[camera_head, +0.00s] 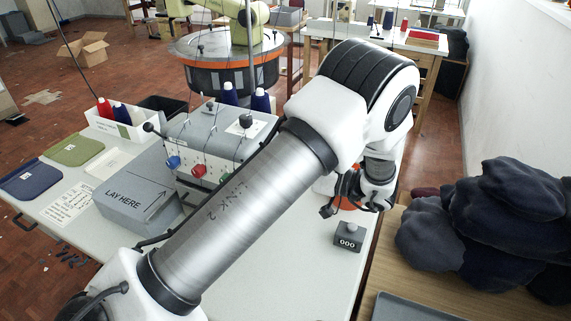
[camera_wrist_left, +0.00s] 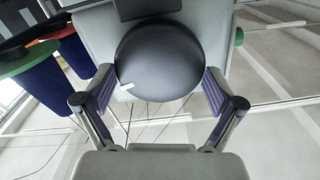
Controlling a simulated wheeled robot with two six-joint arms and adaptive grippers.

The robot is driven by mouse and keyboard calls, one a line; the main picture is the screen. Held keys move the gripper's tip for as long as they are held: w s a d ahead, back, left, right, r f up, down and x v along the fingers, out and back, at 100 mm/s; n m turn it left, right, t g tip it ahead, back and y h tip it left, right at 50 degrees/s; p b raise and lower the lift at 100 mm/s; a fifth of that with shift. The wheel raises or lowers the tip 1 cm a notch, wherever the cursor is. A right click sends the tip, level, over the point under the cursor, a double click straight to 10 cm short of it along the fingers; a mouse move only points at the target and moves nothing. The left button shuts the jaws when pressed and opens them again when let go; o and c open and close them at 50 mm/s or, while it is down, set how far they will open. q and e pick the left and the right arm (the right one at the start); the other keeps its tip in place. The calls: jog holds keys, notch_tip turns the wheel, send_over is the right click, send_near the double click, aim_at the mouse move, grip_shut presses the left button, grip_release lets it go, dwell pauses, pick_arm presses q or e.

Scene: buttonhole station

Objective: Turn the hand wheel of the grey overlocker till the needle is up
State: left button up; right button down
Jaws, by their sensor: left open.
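The grey overlocker (camera_head: 222,130) stands on the white table in the head view, its right part hidden behind my arm. In the left wrist view a dark round hand wheel (camera_wrist_left: 165,58) with a small white mark (camera_wrist_left: 127,88) at its lower left edge sits in front of the pale machine body. My left gripper (camera_wrist_left: 159,87) is open, with one finger on each side of the wheel. I cannot tell if the pads touch it. My left gripper also shows in the head view (camera_head: 347,192), over the right side of the table. My right gripper is not in view.
A grey block marked LAY HERE (camera_head: 137,201) stands front left of the overlocker. A small grey counter reading 000 (camera_head: 348,237) stands at the table's right side. Dark folded cloth (camera_head: 490,225) is piled at right. A white tray with thread cones (camera_head: 117,126) is behind left.

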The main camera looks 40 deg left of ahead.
pick_arm(q)
jog(key=shift+w+d, duration=0.3)
jog(key=shift+d, duration=0.05)
jog(key=c, duration=0.9)
jog(key=shift+d+r, duration=0.1)
jog(key=shift+d, duration=0.1)
grip_shut()
jog(key=shift+s, duration=0.1)
